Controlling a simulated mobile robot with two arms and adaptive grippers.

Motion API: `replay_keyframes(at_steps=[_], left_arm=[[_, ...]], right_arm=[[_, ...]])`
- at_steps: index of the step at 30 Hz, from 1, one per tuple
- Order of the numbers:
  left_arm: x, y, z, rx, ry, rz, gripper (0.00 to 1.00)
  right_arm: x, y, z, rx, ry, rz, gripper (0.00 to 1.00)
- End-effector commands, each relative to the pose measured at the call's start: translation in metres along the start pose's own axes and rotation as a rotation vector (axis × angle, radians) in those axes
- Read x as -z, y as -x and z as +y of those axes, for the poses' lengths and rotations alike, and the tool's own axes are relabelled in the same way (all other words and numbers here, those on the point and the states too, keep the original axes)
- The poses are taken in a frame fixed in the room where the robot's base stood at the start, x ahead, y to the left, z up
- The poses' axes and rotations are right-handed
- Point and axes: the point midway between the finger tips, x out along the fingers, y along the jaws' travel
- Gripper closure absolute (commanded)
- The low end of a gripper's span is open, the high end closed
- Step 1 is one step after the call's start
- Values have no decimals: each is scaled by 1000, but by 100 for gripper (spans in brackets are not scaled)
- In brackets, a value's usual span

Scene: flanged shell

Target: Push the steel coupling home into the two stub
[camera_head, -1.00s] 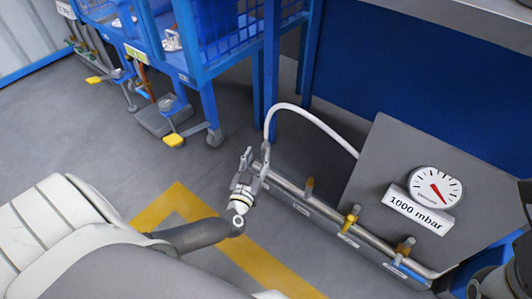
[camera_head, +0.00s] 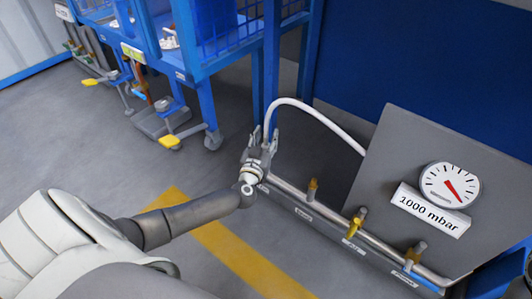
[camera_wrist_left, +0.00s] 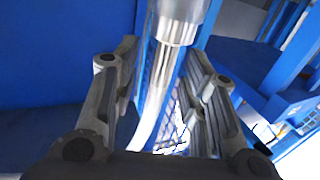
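The steel coupling (camera_wrist_left: 180,20) is a shiny cylinder at the top of the left wrist view. A thinner bright length runs down from it between my fingers. My left gripper (camera_head: 262,140) is at the left end of the steel pipe (camera_head: 335,218), by the lower end of the white hose (camera_head: 318,108). In the left wrist view its fingers stand apart, one on each side, with gaps showing. In the head view it largely hides the coupling. Several valve stubs line the pipe; the middle one (camera_head: 355,224) has a yellow handle. The labels are too small to read surely.
A grey panel (camera_head: 395,170) with a dial gauge (camera_head: 450,185) and a "1000 mbar" plate (camera_head: 430,210) stands behind the pipe. A blue wheeled rack (camera_head: 212,105) is at upper left. Grey floor with a yellow stripe (camera_head: 240,262) is clear in front.

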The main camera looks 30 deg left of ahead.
Motion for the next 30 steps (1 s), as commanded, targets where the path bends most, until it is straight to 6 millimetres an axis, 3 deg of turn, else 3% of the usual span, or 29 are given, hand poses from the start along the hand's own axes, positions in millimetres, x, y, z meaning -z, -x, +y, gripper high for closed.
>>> replay_keyframes(at_steps=[10, 20, 30], left_arm=[[0, -5, 0, 0, -1, 0, 60], [0, -5, 0, 0, 0, -1, 100], [1, -5, 0, 1, 0, 0, 100]], right_arm=[[2, -2, -1, 4, 1, 10, 100], [2, -2, -1, 4, 1, 10, 100], [2, -2, -1, 4, 1, 10, 100]])
